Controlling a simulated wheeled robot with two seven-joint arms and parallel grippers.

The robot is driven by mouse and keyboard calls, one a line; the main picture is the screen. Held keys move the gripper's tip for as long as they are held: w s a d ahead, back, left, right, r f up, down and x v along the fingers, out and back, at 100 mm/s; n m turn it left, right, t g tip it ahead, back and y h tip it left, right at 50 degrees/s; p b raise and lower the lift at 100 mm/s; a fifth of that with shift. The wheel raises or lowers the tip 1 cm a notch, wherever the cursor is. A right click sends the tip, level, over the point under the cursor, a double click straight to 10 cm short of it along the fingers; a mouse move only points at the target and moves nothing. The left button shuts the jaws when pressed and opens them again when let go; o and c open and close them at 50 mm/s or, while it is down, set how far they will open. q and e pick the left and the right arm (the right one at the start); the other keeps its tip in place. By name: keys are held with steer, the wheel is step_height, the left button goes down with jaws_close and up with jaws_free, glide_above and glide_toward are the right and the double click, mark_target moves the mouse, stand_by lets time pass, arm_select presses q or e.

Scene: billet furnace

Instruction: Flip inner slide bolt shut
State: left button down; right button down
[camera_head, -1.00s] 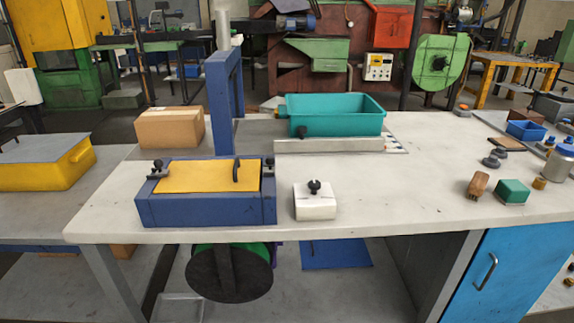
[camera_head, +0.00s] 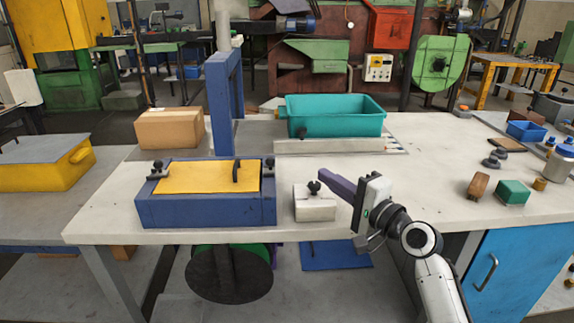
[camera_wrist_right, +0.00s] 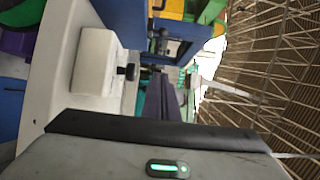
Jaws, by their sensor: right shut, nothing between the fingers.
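A blue box (camera_head: 205,213) with a yellow lid (camera_head: 195,177) sits on the bench. A dark bolt fitting (camera_head: 268,168) is at the lid's right end and another dark bolt fitting (camera_head: 158,169) at its left end. A dark handle (camera_head: 237,170) stands on the lid. I cannot tell which fitting is the inner slide bolt, or its position. My right gripper (camera_head: 323,176) is shut and empty, its purple fingers pointing left, to the right of the box and apart from it. The fingers also show in the right wrist view (camera_wrist_right: 162,82). My left gripper is not in view.
A white block (camera_head: 314,207) with a black knob (camera_head: 314,187) stands between the box and my right gripper, close to the fingertips. A teal bin (camera_head: 340,117) and a blue upright frame (camera_head: 222,110) stand behind. The bench (camera_head: 430,160) is clear toward the right middle.

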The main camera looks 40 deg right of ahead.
mark_target(269, 165)
steer(key=w, duration=1)
steer(key=shift+a+p, duration=0.1)
steer(key=shift+p, duration=0.25)
steer(key=a, duration=0.2)
steer(key=w+a+p, duration=0.1)
steer(key=a, duration=0.1)
